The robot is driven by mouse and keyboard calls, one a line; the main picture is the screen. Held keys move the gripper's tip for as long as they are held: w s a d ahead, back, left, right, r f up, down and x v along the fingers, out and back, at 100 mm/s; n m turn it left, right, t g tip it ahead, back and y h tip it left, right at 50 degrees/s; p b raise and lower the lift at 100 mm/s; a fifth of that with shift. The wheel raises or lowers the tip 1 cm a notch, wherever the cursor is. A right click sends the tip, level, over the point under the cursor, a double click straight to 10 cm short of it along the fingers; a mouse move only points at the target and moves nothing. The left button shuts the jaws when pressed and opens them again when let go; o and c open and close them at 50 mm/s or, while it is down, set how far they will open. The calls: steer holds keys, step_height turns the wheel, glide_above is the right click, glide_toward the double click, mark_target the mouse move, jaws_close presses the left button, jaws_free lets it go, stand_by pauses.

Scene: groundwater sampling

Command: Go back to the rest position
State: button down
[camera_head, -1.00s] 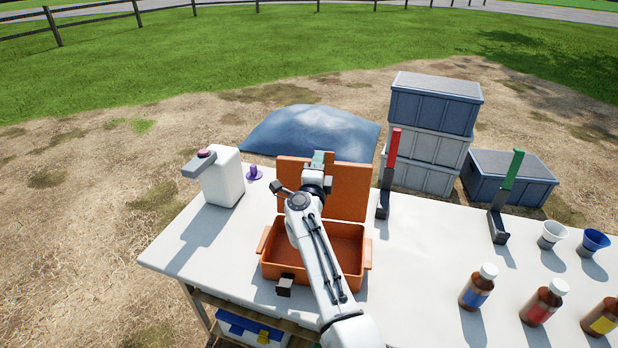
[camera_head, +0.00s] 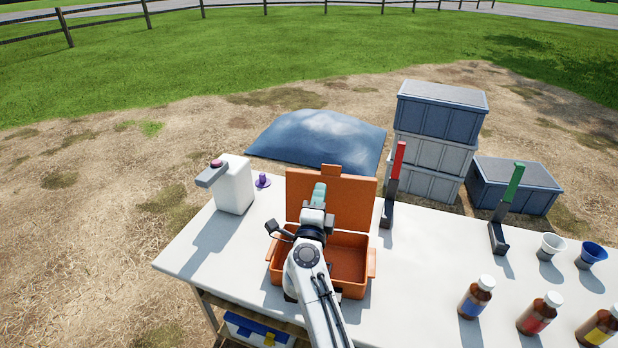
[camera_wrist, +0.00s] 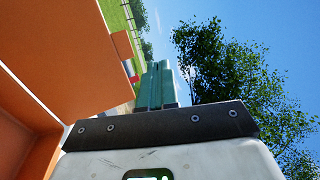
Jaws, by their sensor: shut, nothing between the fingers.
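My gripper (camera_head: 319,194) is shut and empty, with its teal fingers in front of the raised lid of the orange case. It also shows in the wrist view (camera_wrist: 156,85), its fingers together against the sky. My arm reaches over the open orange case (camera_head: 371,272), which stands on the white table. The case's raised lid (camera_head: 350,205) is behind my gripper. The part of the case under my arm is hidden.
A white jug (camera_head: 234,188) and a purple piece (camera_head: 262,181) stand to the left. To the right are a red-handled holder (camera_head: 398,165), a green-handled one (camera_head: 513,185), two cups and several brown bottles (camera_head: 476,300). Stacked crates (camera_head: 430,150) stand behind the table.

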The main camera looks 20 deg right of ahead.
steer(key=s+f+n+g+y, duration=0.3)
steer(key=s+f+n+y, duration=0.4)
steer(key=s+n, duration=0.35)
steer(key=s+f+n+g+y, duration=0.4)
steer(key=s+f+n+y, duration=0.35)
steer(key=s+n, duration=0.35)
steer(key=s+d+f+g+h, duration=0.1)
steer(key=s+d+g, duration=0.1)
steer(key=s, duration=0.7)
steer(key=s+d+f+n+g+h, duration=0.1)
steer(key=s+d+f+g+h, duration=0.1)
steer(key=s, duration=0.7)
steer(key=s+d+f+g+h+b, duration=0.1)
steer(key=s+d+f+g+h, duration=0.1)
steer(key=s+g, duration=0.4)
steer(key=s+d, duration=0.1)
steer(key=s, duration=0.2)
steer(key=shift+s+d, duration=0.15)
steer(key=shift+d, duration=0.15)
steer(key=shift+d, duration=0.1)
